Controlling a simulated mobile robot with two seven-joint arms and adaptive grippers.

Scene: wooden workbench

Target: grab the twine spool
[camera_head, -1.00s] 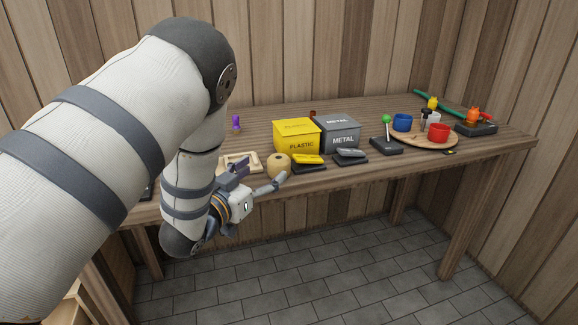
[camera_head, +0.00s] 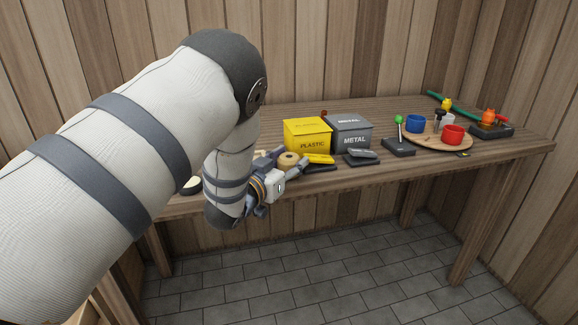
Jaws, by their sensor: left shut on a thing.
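The twine spool (camera_head: 288,159) is a tan roll near the front edge of the bench, in front of the yellow plastic box. My left gripper (camera_head: 289,166) is at the spool, with its fingers on either side, and is shut on it. The gripper body hides the lower part of the spool, so I cannot tell whether it still touches the bench. My right gripper does not show.
A yellow PLASTIC box (camera_head: 307,135) and a grey METAL box (camera_head: 351,134) stand behind the spool. A round wooden board (camera_head: 432,142) with cups lies further right.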

